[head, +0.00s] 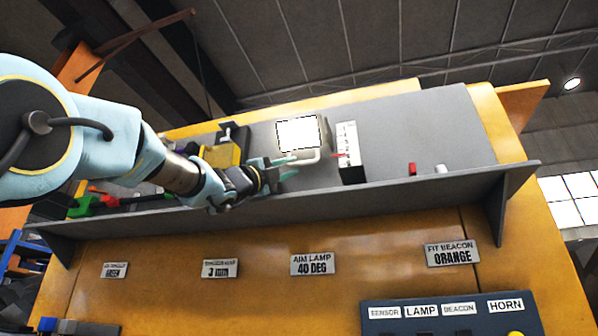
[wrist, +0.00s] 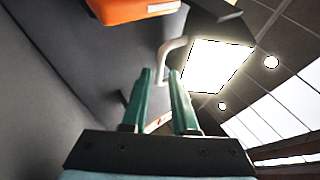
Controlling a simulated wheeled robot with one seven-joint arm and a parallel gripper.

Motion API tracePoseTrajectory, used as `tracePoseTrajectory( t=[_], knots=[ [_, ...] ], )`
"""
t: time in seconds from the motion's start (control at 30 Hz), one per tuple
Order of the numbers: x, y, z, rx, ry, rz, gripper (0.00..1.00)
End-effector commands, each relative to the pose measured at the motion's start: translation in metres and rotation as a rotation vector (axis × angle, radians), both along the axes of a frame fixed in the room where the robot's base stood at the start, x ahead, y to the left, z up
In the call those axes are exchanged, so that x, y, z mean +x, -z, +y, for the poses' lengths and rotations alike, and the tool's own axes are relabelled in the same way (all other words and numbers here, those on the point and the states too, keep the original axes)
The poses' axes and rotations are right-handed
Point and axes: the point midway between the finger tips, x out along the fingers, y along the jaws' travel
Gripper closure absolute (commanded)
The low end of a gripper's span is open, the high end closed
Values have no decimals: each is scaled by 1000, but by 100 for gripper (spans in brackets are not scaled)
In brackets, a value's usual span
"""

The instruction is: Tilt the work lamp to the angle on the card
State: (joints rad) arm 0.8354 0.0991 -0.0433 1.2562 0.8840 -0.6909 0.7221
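The work lamp (head: 298,134) is a bright white lit panel on the grey back panel; it also glows in the wrist view (wrist: 216,66). A pale bent bar (head: 309,158) runs below it, and shows in the wrist view (wrist: 164,52). To its right stands a white scale (head: 347,141) with a red pointer; its marks are too small to read. The card (head: 312,264) reads "AIM LAMP 40 DEG". My gripper (head: 293,166) has its green fingers apart at the bar's left end. In the wrist view its fingertips (wrist: 160,72) straddle the bar's end; contact is unclear.
A grey shelf lip (head: 400,193) runs along below the lamp. A yellow block (head: 222,155) stands left of the lamp, close to my wrist. A red part (head: 412,169) and a white part (head: 441,170) sit at right. The panel's upper right is clear.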

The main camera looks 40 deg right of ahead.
Motion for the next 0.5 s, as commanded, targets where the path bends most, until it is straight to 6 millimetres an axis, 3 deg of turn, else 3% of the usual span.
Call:
tracePoseTrajectory(
  t=[0.03,0.2,0.5],
  knots=[
    [0,11,10,-1,-2,0,73],
    [-1,25,33,1,-2,0,73],
    [-3,32,46,1,0,0,73]
  ],
)
